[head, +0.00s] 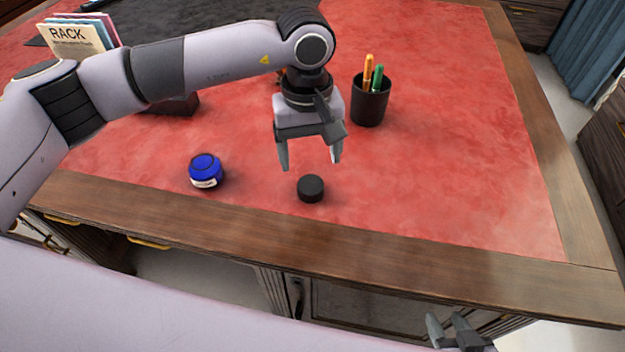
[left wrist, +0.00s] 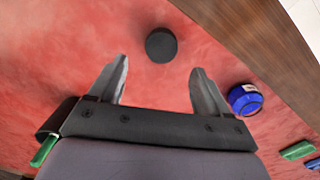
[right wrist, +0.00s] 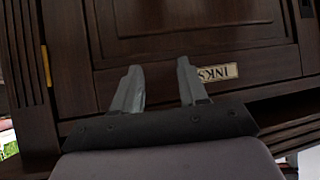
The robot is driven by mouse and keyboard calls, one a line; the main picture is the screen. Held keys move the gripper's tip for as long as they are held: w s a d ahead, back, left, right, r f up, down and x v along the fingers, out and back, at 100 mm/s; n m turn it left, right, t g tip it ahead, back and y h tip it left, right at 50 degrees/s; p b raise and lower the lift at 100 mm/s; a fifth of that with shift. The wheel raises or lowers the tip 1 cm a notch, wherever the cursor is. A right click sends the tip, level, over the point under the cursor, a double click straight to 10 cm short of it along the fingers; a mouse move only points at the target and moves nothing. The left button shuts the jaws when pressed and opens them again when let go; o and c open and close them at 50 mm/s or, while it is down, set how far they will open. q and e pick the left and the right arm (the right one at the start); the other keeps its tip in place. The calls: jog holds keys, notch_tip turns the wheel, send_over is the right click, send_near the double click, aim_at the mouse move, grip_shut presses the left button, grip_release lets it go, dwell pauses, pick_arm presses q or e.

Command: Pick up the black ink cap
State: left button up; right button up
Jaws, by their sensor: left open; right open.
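The black ink cap (head: 311,189) is a short dark cylinder on the red leather desktop, close to the wooden front edge. It also shows in the left wrist view (left wrist: 161,45), ahead of the fingertips and roughly between their lines. My left gripper (head: 310,165) is open and empty, pointing down above and just behind the cap, not touching it. My right gripper (head: 448,330) is open and empty, low in front of the desk. In the right wrist view it faces a dark wooden cabinet front (right wrist: 185,60) with an "INKS" label (right wrist: 217,73).
A blue ink bottle (head: 206,171) stands left of the cap. A black pen cup (head: 370,101) with orange and green pens stands behind to the right. The right side of the desktop is clear.

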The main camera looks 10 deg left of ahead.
aim_at(310, 184)
pick_arm(q)
jog(key=shift+w+a+f, duration=0.15)
jog(key=shift+w+a, duration=0.05)
jog(key=shift+a, duration=0.15)
jog(key=f, duration=0.3)
jog(key=s+f+p, duration=0.1)
jog(key=f, duration=0.1)
jog(key=shift+d+f, duration=0.2)
jog(key=shift+d, duration=0.2)
jog(key=shift+f, duration=0.6)
jog(key=shift+w, duration=0.1)
jog(key=c, duration=1)
